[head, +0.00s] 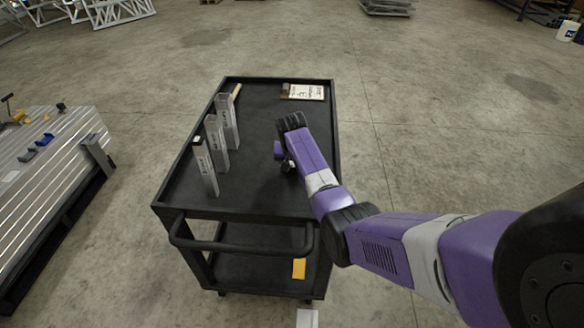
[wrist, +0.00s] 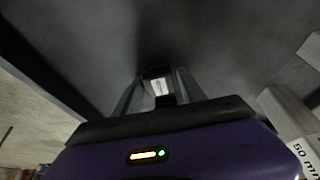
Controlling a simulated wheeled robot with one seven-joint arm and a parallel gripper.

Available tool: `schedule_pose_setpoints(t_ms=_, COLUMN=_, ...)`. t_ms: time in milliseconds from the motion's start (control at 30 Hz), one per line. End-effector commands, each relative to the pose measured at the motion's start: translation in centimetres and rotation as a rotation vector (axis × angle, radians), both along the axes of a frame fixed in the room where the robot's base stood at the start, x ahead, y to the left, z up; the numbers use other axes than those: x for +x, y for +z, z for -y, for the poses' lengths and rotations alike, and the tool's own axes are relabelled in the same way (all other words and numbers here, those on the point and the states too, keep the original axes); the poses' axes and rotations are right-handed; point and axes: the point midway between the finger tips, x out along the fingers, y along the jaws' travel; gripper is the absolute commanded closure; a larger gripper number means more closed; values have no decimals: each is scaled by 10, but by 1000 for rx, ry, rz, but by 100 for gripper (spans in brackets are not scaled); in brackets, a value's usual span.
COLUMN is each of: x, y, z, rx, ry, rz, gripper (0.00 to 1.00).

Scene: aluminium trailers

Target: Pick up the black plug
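The black cart top (head: 262,120) lies under my arm. My gripper (head: 287,168) points down over the right part of the cart top; in the head view my own wrist mostly hides it. In the wrist view my gripper (wrist: 158,86) has its two fingers apart, with a small dark piece with a pale face (wrist: 157,88) between the tips. It may be the black plug, but the view is too dark to tell, and I cannot tell if the fingers touch it.
Several upright aluminium profiles stand along the cart's left side, the nearest profile (head: 206,168) dark at its top. A profile labelled 50 mm (wrist: 292,122) shows at right in the wrist view. A clipboard (head: 305,92) lies at the far right. A stack of aluminium lengths (head: 45,170) stands left.

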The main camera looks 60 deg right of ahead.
Motion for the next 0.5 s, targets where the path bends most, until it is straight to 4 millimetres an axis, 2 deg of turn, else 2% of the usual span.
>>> schedule_pose_setpoints(t_ms=33, x=0, y=0, z=0, rx=0, ry=0, rz=0, gripper=64)
schedule_pose_setpoints(t_ms=200, x=0, y=0, z=0, rx=0, ry=0, rz=0, gripper=97)
schedule_pose_setpoints(t_ms=233, x=0, y=0, z=0, rx=0, ry=0, rz=0, gripper=100)
schedule_pose_setpoints(t_ms=500, x=0, y=1, z=0, rx=-1, ry=0, rz=0, gripper=100)
